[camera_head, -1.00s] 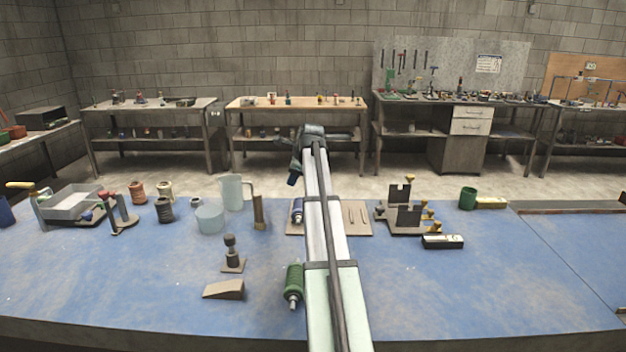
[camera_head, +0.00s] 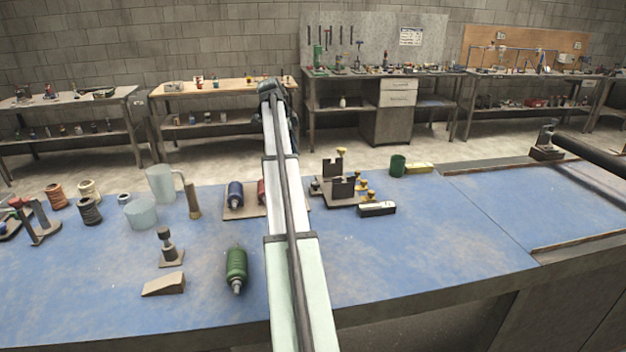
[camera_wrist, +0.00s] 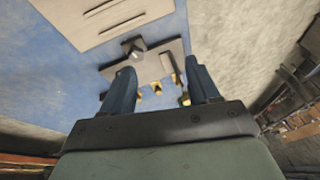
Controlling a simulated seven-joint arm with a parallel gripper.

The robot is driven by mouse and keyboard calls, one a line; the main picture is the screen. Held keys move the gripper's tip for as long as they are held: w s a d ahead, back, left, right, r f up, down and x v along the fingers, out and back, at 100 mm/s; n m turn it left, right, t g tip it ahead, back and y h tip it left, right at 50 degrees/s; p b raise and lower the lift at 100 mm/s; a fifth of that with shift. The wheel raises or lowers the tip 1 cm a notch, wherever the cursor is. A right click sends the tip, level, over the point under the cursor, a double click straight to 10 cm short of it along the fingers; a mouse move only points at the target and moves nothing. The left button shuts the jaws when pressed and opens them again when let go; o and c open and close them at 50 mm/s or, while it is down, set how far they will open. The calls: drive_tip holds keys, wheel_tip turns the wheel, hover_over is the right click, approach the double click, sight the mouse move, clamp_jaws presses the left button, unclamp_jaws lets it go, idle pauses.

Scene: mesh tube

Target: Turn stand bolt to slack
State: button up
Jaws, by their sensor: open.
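The dark stand (camera_head: 342,187) is on the blue table right of my arm, with two upright dark plates. Several brass-coloured bolts show on it, one at the top (camera_head: 341,152) and others on its right side (camera_head: 368,195). In the wrist view the stand (camera_wrist: 170,52) lies beyond my fingers, with brass knobs (camera_wrist: 156,88) showing between them. My gripper (camera_wrist: 158,66) is open and empty, apart from the stand. I cannot tell which knob is the stand bolt. In the head view my gripper is not clearly seen.
A black-and-white block (camera_head: 377,209) lies right in front of the stand. A dark tube (camera_head: 595,155) is at right. The front-right table is clear.

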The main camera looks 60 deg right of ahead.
drive_tip(key=s+a+g, duration=0.1)
drive_tip(key=s+g, duration=0.1)
drive_tip(key=s, duration=0.1)
drive_tip(key=n+y, duration=0.1)
approach(315, 182)
drive_tip(key=x, duration=0.8)
drive_tip(key=shift+s+a, duration=0.1)
drive_tip(key=shift+s, duration=0.05)
drive_tip(key=shift+c, duration=0.3)
drive_tip(key=c, duration=1)
